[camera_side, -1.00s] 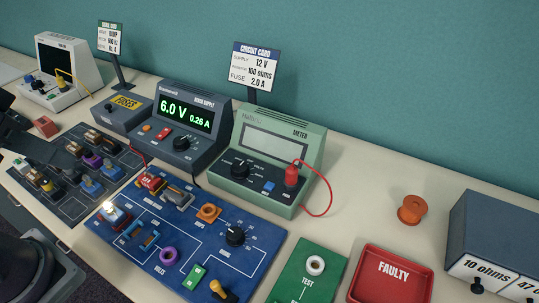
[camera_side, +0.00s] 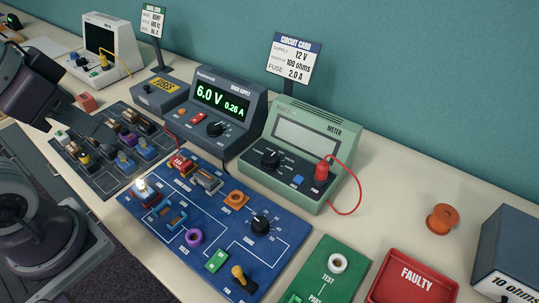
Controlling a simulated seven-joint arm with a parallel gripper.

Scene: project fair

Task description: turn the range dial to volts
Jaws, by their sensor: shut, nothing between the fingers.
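The green meter (camera_side: 303,135) stands on the bench right of centre, with a blank grey screen. Its black range dial (camera_side: 270,159) sits on the sloped front, with small markings around it. The dial's pointer is too small to read. A blue button (camera_side: 298,180) and a red plug (camera_side: 322,171) with a red lead are to the dial's right. My gripper (camera_side: 98,126) is at the left, at the end of my dark arm, over the parts board. It looks shut and empty, well away from the meter; its fingertips are hard to make out.
The bench supply (camera_side: 225,103) reads 6.0 V and 0.26 A, left of the meter. The blue circuit board (camera_side: 205,200) with another black dial (camera_side: 260,224) lies in front. A circuit card sign (camera_side: 294,62) stands behind. A red FAULTY tray (camera_side: 412,278) and orange spool (camera_side: 442,217) are right.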

